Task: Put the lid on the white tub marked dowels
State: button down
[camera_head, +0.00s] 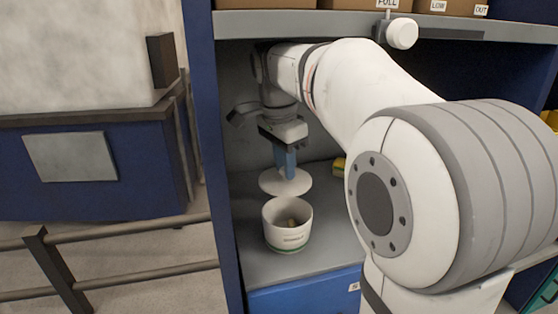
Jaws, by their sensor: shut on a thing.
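The white tub (287,232) stands upright on the grey shelf, with a green line near its base and dark print on its side too small to read. Its top is uncovered, and a few tan pieces show inside. My gripper (287,172) points down and is shut on the round white lid (270,184). The lid appears level, above and slightly behind the tub's mouth in the picture, apart from its rim. The gripper's fingertips hide the middle of the lid.
The grey shelf board (262,264) has a blue bin (305,300) below it. A blue upright (208,120) bounds the bay on the left. A yellow object (339,166) lies behind, partly hidden by my arm. An upper shelf (290,22) with boxes hangs overhead.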

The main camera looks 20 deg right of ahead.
aim_at(287, 182)
jog(key=shift+s+d+m, duration=0.1)
jog(key=shift+s+m, duration=0.55)
jog(key=shift+m, duration=0.05)
notch_tip(287, 182, down, 5)
jog(key=b, duration=0.4)
jog(key=shift+r+b, duration=0.15)
jog(key=shift+b, duration=0.25)
jog(key=shift+f+b, duration=0.4)
jog(key=shift+f, duration=0.35)
jog(key=shift+p, duration=0.45)
jog(key=shift+f, duration=0.15)
dwell(0.6)
dwell(0.9)
jog(key=c, duration=1.2)
grip_release()
jog(key=shift+o, duration=0.5)
